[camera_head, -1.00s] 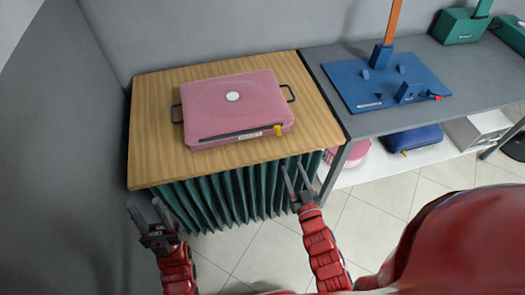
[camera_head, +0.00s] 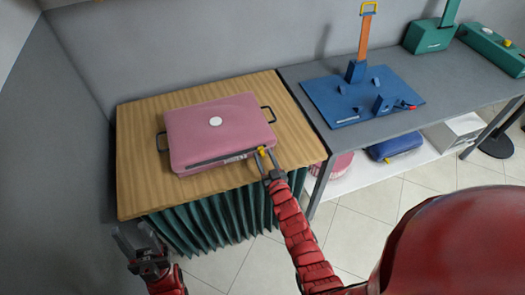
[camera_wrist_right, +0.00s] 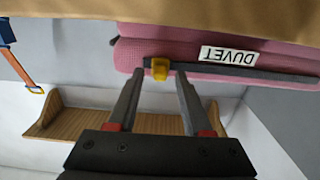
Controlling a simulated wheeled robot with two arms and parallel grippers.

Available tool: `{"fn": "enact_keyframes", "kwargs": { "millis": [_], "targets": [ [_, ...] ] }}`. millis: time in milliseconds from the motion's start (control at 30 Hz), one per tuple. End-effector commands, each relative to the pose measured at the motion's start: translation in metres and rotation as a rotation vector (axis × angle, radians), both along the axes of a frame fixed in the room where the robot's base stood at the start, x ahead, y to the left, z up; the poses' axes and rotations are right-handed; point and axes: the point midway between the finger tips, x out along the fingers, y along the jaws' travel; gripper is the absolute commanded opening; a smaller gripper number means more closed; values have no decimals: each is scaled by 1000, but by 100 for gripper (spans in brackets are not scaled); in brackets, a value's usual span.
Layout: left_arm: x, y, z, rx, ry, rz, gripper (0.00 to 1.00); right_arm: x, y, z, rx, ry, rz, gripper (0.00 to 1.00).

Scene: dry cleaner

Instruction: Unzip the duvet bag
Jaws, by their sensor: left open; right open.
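The pink duvet bag (camera_head: 215,125) lies flat on the wooden table, with a white round patch on top and dark handles at its sides. A dark zip strip (camera_head: 205,161) runs along its front, with a yellow zip pull (camera_head: 261,151) at the right end. My right gripper (camera_head: 267,157) is open at the zip pull. In the right wrist view the zip pull (camera_wrist_right: 160,69) sits between the open fingertips (camera_wrist_right: 158,75), near a white DUVET label (camera_wrist_right: 228,55); contact cannot be told. My left gripper (camera_head: 137,238) is open and empty, low at the left, before the table.
The wooden table (camera_head: 140,190) has a green curtain (camera_head: 205,226) below its front edge. A grey bench (camera_head: 305,80) adjoins on the right, holding a blue device (camera_head: 350,100). A blue bag (camera_head: 390,147) lies on the shelf below. A grey wall stands at the left.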

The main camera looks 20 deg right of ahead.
Motion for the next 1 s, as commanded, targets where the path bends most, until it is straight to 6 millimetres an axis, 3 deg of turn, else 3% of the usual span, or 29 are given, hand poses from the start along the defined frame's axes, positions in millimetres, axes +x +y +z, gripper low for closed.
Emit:
{"fn": "enact_keyframes", "kwargs": {
  "millis": [200,533,567,833,1000],
  "targets": [
    [0,0,4,0,0,0,45,17,0,0,-2,2,0,50],
    [0,0,4,0,0,0,45,20,1,0,-2,0,1,50],
    [0,0,4,0,0,0,45,20,1,0,-2,0,1,48],
    [0,0,4,0,0,0,45,20,1,0,-2,0,1,0],
    [0,0,4,0,0,0,45,20,1,0,-2,0,1,0]
  ]
}}
